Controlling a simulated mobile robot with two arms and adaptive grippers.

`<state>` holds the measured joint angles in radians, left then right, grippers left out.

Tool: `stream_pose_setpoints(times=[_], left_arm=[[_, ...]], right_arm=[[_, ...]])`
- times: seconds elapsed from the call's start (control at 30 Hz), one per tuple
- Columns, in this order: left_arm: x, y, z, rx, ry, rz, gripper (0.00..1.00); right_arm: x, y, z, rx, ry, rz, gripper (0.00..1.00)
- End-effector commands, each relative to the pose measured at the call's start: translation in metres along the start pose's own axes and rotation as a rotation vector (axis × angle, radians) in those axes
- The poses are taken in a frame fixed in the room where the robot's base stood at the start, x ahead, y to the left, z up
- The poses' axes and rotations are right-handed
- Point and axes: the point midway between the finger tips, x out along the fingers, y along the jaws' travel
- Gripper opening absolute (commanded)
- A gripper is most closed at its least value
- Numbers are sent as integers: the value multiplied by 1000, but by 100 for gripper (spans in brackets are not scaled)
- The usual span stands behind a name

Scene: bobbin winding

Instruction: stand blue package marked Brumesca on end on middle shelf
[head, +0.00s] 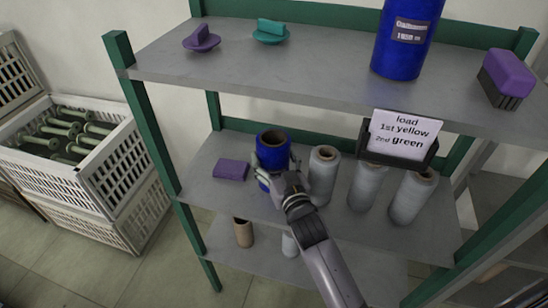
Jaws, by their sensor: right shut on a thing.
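A blue package (272,146) with a brown hollow core is at the middle shelf (325,218), upright with one end facing up. My right gripper (277,178) is shut on it from the front, with fingers around its sides. The gripper hides its lower part, so I cannot tell whether its base touches the shelf. No marking shows on it. A larger blue cylinder (401,58) with a label stands on the top shelf; its label is too small to read surely. My left gripper is not in view.
Several grey packages, the nearest one (323,172), stand right of the blue one. A purple block (231,169) lies to its left. A sign (403,135) reads "load 1st yellow 2nd green". Green posts (150,125) frame the shelves. A white crate (95,180) stands left.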

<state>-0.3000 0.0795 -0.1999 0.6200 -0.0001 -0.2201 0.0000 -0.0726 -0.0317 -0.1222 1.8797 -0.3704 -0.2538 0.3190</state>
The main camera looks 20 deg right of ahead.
Motion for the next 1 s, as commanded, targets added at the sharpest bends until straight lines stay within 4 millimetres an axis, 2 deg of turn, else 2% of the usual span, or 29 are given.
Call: stream_pose_setpoints(times=[0.37, 0.7, 0.87, 1.0], left_arm=[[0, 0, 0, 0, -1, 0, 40], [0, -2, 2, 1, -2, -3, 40], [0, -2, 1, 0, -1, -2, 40], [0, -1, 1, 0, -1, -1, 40]], right_arm=[[0, 0, -1, 0, 1, 0, 94], [0, 0, -1, 0, -1, 0, 94], [1, 0, -20, -1, 5, 0, 94], [0, 0, -48, -1, 7, -1, 94]])
